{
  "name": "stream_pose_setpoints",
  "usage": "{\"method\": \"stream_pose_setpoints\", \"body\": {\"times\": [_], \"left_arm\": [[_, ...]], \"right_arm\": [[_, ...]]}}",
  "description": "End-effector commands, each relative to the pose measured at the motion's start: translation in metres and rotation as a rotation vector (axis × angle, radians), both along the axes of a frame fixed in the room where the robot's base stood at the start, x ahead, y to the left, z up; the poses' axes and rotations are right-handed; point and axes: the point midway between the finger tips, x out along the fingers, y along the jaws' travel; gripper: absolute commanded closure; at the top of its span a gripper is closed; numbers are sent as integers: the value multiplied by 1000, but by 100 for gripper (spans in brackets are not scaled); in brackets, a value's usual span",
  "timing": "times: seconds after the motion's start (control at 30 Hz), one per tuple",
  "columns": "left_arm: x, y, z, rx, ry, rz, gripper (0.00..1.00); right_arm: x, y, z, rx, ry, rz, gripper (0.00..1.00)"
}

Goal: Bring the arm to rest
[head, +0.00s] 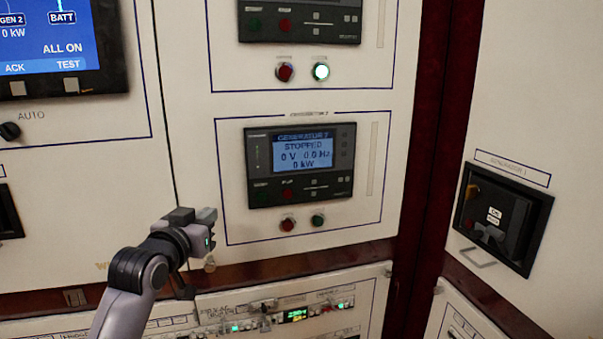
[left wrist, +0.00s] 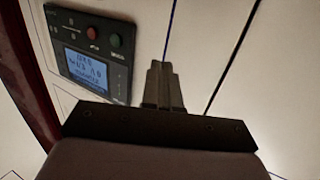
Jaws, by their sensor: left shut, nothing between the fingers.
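My left arm comes in from the lower left of the head view. My left gripper (head: 205,225) is shut and empty, in front of the white cabinet panel, left of and a little below the Generator 2 controller (head: 300,163). That controller has a blue screen reading STOPPED, 0 V, 0.0 Hz, 0 kW. In the left wrist view the shut fingers (left wrist: 163,88) point along the panel, apart from the controller (left wrist: 88,50), which shows upside down at the upper left. My right gripper is not in view.
Below the controller are a red button (head: 288,225) and a green button (head: 318,220). A breaker row (head: 290,312) runs below the wooden ledge. At the right is a black Generator 1 breaker (head: 500,218) with a handle under it. A blue display (head: 50,38) is at the upper left.

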Motion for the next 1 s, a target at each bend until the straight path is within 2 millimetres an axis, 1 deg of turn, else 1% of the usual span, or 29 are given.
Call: {"method": "stream_pose_setpoints", "body": {"times": [0.03, 0.07, 0.1, 0.17, 0.2, 0.27, 0.3, 0.37, 0.4, 0.47, 0.5, 0.57, 0.6, 0.67, 0.7, 0.77, 0.8, 0.9, 1.0], "left_arm": [[-9, 2, -34, 5, 36, 5, 100], [-15, 3, -50, 7, 52, 7, 100], [-23, 5, -71, 11, 74, 9, 100], [-36, 7, -102, 16, 106, 12, 100], [-46, 8, -123, 20, 128, 13, 100], [-63, 10, -151, 26, 160, 15, 100], [-75, 11, -170, 31, 181, 16, 100], [-94, 12, -197, 36, 214, 17, 100], [-108, 13, -214, 40, 236, 17, 100], [-129, 14, -238, 47, 267, 16, 100], [-144, 15, -254, 52, 289, 15, 100], [-168, 16, -275, 59, 322, 14, 100], [-184, 17, -288, 62, 341, 12, 100], [-209, 18, -307, 67, 375, 9, 100], [-227, 18, -318, 72, 395, 6, 100], [-252, 19, -333, 78, 426, 3, 100], [-268, 19, -342, 83, 445, 0, 100], [-304, 20, -358, 89, 485, -7, 100], [-329, 20, -366, 92, 512, -12, 100]], "right_arm": [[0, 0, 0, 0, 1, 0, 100], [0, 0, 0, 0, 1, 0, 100], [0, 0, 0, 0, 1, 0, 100], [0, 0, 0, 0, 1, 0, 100], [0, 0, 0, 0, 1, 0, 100], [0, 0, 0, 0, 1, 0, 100], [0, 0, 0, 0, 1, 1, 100], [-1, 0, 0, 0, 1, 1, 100], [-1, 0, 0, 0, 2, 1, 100], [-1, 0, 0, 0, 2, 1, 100], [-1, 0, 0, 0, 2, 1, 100], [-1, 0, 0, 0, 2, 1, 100], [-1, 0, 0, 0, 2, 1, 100], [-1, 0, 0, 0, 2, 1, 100], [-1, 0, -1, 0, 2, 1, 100], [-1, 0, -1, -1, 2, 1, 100], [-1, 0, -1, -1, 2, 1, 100], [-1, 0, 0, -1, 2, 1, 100], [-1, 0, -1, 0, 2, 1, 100]]}}
